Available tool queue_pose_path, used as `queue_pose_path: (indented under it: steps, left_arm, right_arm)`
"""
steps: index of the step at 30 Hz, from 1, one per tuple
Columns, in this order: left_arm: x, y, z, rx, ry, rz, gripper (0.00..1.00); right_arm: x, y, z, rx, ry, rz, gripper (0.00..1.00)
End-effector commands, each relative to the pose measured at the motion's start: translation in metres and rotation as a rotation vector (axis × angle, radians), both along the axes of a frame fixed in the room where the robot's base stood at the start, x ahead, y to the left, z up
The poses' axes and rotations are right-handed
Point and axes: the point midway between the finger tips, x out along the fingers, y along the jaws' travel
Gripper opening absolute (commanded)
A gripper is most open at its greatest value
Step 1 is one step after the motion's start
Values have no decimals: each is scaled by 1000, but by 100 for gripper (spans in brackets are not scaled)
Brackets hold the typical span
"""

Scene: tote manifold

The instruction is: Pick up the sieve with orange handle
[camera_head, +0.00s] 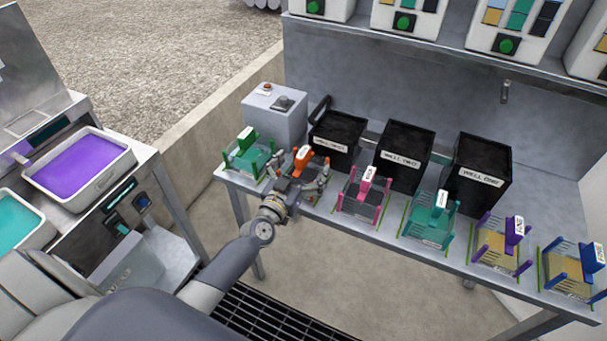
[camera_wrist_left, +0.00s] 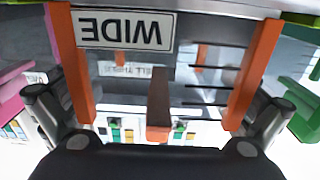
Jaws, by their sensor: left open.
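The sieve with orange handle (camera_head: 303,157) stands on the metal bench between a green sieve and a pink one. In the left wrist view its two orange uprights (camera_wrist_left: 254,75) and an upside-down "WIDE" label (camera_wrist_left: 123,30) fill the middle. My left gripper (camera_head: 304,177) is at the near side of this sieve, open, with one finger on each side of it. In the left wrist view the fingers are just outside the uprights; I cannot tell whether they touch. The gripper and wrist hide the sieve's lower part in the head view. My right gripper is not in view.
The green sieve (camera_head: 249,158) and pink sieve (camera_head: 363,193) stand close on either side. Black bins (camera_head: 336,136) and a grey box (camera_head: 273,120) stand behind. More sieves line the bench (camera_head: 395,236) to the right. A machine with a purple tray (camera_head: 85,165) is at left.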

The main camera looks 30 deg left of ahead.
Motion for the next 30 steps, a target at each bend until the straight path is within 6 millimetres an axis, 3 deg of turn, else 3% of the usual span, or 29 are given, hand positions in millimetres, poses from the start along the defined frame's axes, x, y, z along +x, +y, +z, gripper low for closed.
queue_pose_path:
  steps: [7, 12, 23, 30]
  left_arm:
    - [1, 0, 0, 1, 0, 0, 98]
    - [1, 0, 0, 1, 0, 0, 59]
    - [1, 0, 2, 0, -2, 0, 58]
    - [1, 0, 18, -1, -3, 1, 58]
  right_arm:
    - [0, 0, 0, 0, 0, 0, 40]
    - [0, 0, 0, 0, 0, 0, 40]
    - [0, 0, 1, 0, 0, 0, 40]
    - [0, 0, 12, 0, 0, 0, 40]
